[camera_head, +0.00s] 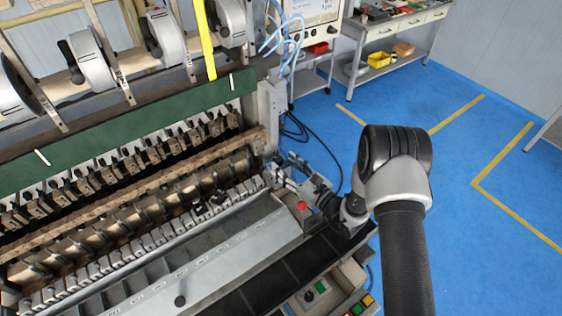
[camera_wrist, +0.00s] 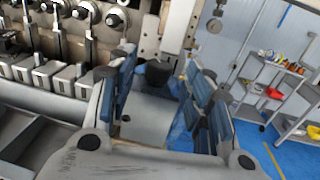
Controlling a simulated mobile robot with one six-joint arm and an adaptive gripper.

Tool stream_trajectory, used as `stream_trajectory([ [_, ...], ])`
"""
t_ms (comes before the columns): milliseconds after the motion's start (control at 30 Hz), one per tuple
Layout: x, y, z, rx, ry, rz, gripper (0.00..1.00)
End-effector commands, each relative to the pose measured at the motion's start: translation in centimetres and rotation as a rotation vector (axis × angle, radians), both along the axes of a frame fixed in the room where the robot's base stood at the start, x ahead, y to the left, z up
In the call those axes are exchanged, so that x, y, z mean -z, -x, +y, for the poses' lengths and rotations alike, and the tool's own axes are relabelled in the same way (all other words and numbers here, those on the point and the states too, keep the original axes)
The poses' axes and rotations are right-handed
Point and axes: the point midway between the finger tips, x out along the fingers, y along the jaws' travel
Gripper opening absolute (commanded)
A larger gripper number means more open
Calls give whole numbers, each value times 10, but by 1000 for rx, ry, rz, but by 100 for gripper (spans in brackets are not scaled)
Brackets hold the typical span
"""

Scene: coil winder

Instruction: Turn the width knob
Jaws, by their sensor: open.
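A dark, rounded knob (camera_wrist: 158,72) stands at the end of a grey block of the coil winder in the wrist view. I take it for the width knob, though no label can be read. My gripper (camera_wrist: 160,62) is open, with one blue-padded finger to each side of the knob in the picture. I cannot tell whether the fingers reach around it or stop short, and no contact shows. In the head view my gripper (camera_head: 287,172) is at the right end of the machine's row of grey blocks. The knob cannot be made out there.
A red button (camera_head: 303,206) is close to my gripper. The machine's upright end frame (camera_head: 270,110) rises just behind. A small black knob (camera_head: 180,301) sits on the front plate. Control boxes (camera_head: 318,294) are at the front. Blue floor (camera_head: 480,150) is clear to the right.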

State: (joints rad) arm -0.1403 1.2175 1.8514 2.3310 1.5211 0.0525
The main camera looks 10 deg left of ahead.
Motion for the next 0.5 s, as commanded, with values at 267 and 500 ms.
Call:
stream_trajectory([
  [267, 0, -16, 22, 1, 0, 0, 47],
  [500, 0, -17, 23, 1, 0, 1, 47],
])
